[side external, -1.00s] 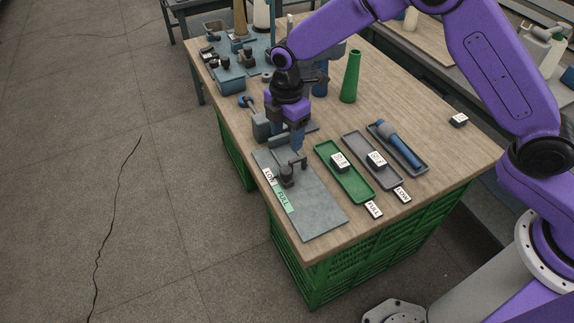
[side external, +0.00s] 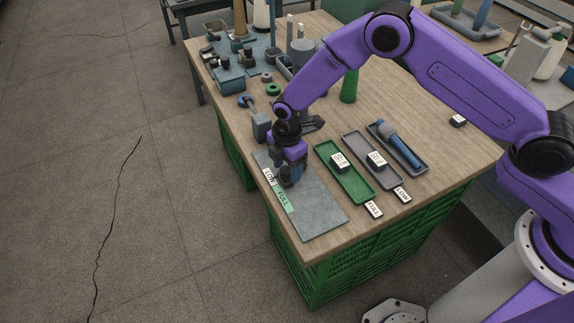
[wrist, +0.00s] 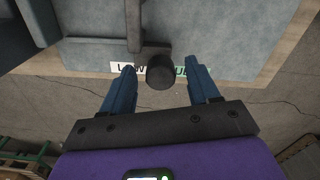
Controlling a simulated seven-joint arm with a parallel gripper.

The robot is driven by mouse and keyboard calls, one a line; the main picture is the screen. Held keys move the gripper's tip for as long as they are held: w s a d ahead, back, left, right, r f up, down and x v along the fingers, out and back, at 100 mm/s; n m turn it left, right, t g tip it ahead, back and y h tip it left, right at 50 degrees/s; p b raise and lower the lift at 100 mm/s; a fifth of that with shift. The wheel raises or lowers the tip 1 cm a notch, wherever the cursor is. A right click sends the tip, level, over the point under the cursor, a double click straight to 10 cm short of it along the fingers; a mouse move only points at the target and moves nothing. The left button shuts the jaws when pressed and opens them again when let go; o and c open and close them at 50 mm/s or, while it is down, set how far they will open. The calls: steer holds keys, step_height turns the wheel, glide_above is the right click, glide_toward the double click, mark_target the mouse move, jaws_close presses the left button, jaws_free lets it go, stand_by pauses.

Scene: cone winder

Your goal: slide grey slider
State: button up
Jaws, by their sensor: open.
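The grey slider, with a dark round knob (wrist: 160,74), is on a grey plate (side external: 318,211) at the table's near left edge. A label strip marked LOW in white and FULL in green (side external: 281,199) lies along the plate's left side. My gripper (side external: 287,181) is down over the slider and hides most of it in the side view. In the wrist view my gripper (wrist: 162,70) is open, with one blue finger on each side of the knob. The knob is near the LOW part and partly covers the label. I cannot tell whether a finger touches it.
A green tray (side external: 360,195) and a grey tray (side external: 388,180), each with a small labelled block, lie right of the plate. A dark tray (side external: 421,170) holds a blue-handled tool. A grey block (side external: 261,126) stands behind my gripper.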

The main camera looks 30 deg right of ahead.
jaws_close()
steer(key=s, duration=1.2)
steer(key=shift+a, duration=0.1)
jaws_free()
steer(key=shift+r, duration=0.15)
step_height(320, 180, up, 17)
stand_by(0.4)
steer(key=shift+r, duration=0.1)
